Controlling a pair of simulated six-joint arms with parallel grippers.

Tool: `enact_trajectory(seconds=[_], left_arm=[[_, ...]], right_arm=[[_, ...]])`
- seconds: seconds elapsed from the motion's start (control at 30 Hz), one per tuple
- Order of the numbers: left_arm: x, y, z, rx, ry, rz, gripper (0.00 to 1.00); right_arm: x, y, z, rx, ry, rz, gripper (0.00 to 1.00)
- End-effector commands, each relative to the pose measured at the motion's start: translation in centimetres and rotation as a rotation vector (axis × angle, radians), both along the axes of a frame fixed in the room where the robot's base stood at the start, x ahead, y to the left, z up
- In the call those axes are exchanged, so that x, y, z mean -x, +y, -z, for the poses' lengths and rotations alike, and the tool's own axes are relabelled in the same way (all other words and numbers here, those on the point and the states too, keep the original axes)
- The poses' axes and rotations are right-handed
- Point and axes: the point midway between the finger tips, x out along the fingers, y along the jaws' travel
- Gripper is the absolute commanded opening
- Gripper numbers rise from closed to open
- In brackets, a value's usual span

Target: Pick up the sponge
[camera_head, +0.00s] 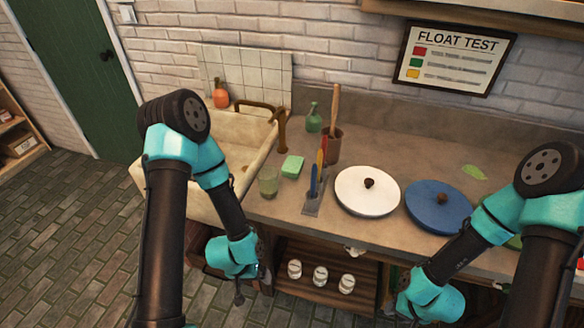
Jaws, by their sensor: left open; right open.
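The sponge (292,166) is a light green block lying on the counter, between a greenish glass (268,182) and the holder with coloured handles. My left gripper (240,292) hangs low in front of the counter, below and to the left of the sponge, and is open and empty. My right gripper (390,308) is low in front of the counter at the right, far from the sponge, and is open. Its fingers are small and partly hidden at the picture's lower edge. Neither gripper touches the sponge.
A stone sink (222,128) with a brass tap is left of the sponge. A holder (313,205) with upright coloured pieces stands close on its right. A white lid (367,190) and a blue lid (437,205) lie further right. White cups (320,275) stand on a lower shelf.

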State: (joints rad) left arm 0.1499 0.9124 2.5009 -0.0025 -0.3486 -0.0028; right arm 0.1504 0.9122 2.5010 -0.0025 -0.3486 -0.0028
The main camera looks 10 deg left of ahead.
Motion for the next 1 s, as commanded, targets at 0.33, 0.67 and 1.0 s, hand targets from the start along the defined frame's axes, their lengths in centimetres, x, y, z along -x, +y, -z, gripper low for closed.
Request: enact_trajectory(seconds=[0.33, 0.67, 1.0], left_arm=[[0.0, 0.0, 0.0, 0.000, 0.000, 0.000, 0.93], [0.0, 0.0, 0.0, 0.000, 0.000, 0.000, 0.99], [-3.3, 4.5, -2.0, -0.040, -0.117, -0.174, 0.99]], right_arm=[[0.0, 0.0, 0.0, 0.000, 0.000, 0.000, 0.43], [0.0, 0.0, 0.0, 0.000, 0.000, 0.000, 0.43], [0.0, 0.0, 0.0, 0.000, 0.000, 0.000, 0.43]])
